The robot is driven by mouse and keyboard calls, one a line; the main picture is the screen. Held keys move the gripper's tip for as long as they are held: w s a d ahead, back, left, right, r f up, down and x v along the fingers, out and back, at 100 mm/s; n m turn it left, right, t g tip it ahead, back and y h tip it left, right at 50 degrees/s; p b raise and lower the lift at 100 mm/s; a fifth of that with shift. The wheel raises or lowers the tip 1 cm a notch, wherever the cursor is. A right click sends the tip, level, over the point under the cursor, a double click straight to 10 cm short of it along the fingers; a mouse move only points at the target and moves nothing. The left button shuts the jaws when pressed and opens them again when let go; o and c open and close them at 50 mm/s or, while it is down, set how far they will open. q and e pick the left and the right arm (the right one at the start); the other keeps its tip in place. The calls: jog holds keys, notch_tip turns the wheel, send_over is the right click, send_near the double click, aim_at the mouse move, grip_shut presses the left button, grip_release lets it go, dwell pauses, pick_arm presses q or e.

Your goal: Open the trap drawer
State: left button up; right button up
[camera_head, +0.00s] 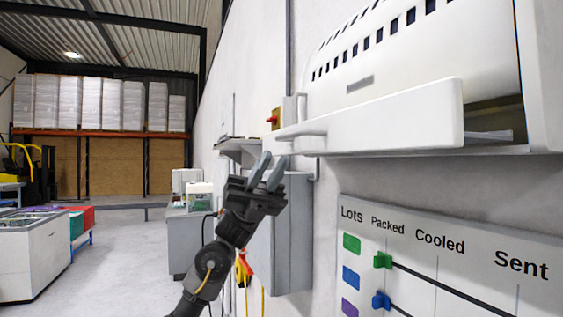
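The trap is a white slotted housing (430,52) on the wall at the upper right. Its white drawer (395,118) sits along the bottom and juts out from the housing. A dark gap with a pale inner edge shows at the drawer's right end. A grey-white bar handle (301,131) sticks out at the drawer's left end. My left gripper (273,162) is below and left of the handle in the picture, fingers pointing up. The fingers are apart with nothing between them. They do not appear to touch the handle. My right gripper is not in view.
A lots board (450,245) with coloured clips hangs below the trap. A grey wall cabinet (292,235) is behind my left gripper. A red switch box (275,118) and small shelf (240,145) are on the wall. The floor (120,260) at left is open.

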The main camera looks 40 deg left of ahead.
pick_arm(q)
jog(key=b+v, duration=0.1)
jog(key=v, duration=0.4)
jog(key=shift+a+f+b, duration=0.15)
jog(key=shift+f+b, duration=0.05)
jog(key=shift+b, duration=0.15)
